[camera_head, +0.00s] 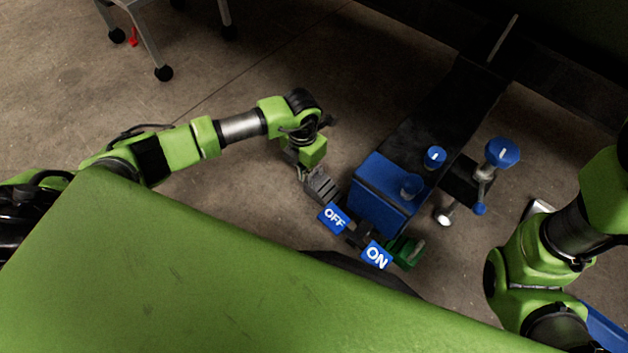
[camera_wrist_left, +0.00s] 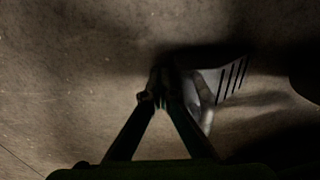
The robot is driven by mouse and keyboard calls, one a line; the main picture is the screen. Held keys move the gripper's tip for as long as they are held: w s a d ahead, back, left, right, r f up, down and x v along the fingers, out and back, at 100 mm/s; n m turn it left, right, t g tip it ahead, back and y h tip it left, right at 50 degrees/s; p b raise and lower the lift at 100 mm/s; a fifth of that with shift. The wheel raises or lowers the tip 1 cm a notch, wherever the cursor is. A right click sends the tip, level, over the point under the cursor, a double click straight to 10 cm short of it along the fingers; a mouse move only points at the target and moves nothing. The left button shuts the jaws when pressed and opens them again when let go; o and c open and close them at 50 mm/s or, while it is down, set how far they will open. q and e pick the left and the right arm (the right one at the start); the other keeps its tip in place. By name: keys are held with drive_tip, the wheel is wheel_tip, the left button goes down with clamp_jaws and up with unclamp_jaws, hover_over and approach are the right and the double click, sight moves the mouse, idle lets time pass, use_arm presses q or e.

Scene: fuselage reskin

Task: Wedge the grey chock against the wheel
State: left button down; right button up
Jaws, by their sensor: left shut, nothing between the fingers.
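A grey wedge with dark slots, the chock (camera_head: 320,186), lies on the floor left of the blue box. My left gripper (camera_head: 301,174) is just above or beside its upper left end. In the left wrist view, the fingers of my left gripper (camera_wrist_left: 163,98) meet at the tips, with the pale slotted chock (camera_wrist_left: 228,78) just beyond and to the right. Nothing shows between the fingers; I cannot tell whether they touch the chock. The wheel is not clear; a dark shape sits between the OFF and ON pedals. My right gripper is out of view.
A blue box (camera_head: 372,205) with blue knobs, an OFF pedal (camera_head: 334,218) and an ON pedal (camera_head: 376,255) stand close right of the chock. A blue-topped jack (camera_head: 502,153) stands farther right. A wheeled stand (camera_head: 146,42) is at the upper left. Floor left of the chock is clear.

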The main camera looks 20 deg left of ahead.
sight(323, 185)
use_arm(q)
drive_tip(key=shift+s+d, duration=0.25)
drive_tip(key=shift+d, duration=0.35)
drive_tip(key=shift+w+a+p, duration=0.1)
drive_tip(key=shift+a+p, duration=0.15)
drive_tip(key=shift+p, duration=0.1)
drive_tip(key=shift+d, duration=0.35)
drive_tip(key=shift+s+d+p, duration=0.25)
drive_tip(key=shift+d+p, duration=0.1)
drive_tip(key=shift+d, duration=0.2)
drive_tip(key=shift+s+d+p, duration=0.25)
drive_tip(key=shift+d+p, duration=0.1)
drive_tip(key=shift+d, duration=0.2)
drive_tip(key=shift+a, duration=0.25)
drive_tip(key=shift+d, duration=0.15)
drive_tip(key=shift+s+d+p, duration=0.2)
drive_tip(key=shift+d+p, duration=0.2)
drive_tip(key=shift+d, duration=0.25)
drive_tip(key=shift+s+d+p, duration=0.2)
drive_tip(key=shift+d+p, duration=0.15)
drive_tip(key=shift+d, duration=0.3)
